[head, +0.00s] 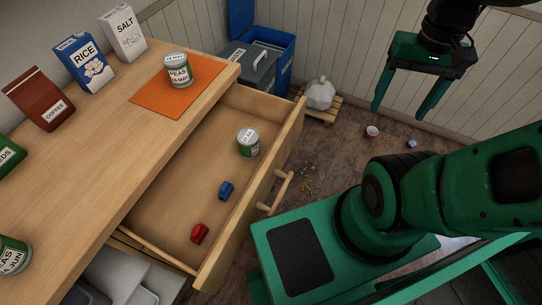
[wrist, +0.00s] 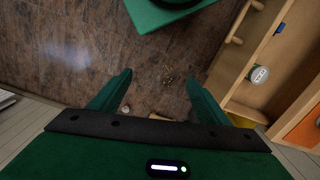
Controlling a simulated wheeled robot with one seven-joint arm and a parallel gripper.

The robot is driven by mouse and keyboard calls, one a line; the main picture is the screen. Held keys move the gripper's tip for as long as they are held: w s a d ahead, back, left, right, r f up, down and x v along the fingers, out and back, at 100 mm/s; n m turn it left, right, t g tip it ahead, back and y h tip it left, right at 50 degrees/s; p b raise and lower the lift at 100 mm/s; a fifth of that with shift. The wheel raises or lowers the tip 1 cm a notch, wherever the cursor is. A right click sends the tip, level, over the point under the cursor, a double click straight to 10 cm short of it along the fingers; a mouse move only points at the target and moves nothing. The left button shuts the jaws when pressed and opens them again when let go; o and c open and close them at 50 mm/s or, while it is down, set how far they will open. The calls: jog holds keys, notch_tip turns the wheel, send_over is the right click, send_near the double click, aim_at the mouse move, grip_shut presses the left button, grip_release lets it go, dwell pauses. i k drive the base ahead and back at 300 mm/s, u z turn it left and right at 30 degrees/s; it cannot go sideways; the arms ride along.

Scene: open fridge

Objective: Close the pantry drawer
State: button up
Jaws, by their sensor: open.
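The pantry drawer (head: 165,228) is a wooden drawer pulled well out from under the counter in the head view. Its front panel has a wooden bar handle (head: 275,192) facing my base. Inside lie a can (head: 248,143), a blue item (head: 226,190) and a red item (head: 200,233). My gripper (head: 402,112) is open and empty, raised in the air to the right of the drawer, apart from it. In the wrist view the drawer handle (wrist: 243,22) shows at upper right, and the open gripper fingers (wrist: 153,92) point over the floor.
A blue bin (head: 284,60), a grey box and a white bag (head: 319,95) stand beyond the drawer. A cup (head: 372,132) and crumbs lie on the floor.

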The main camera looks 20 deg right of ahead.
aim_at(184, 195)
jog(key=u, duration=0.65)
jog(key=k, duration=1.35)
jog(key=z, duration=0.85)
jog(key=i, duration=1)
jog(key=u, duration=0.05)
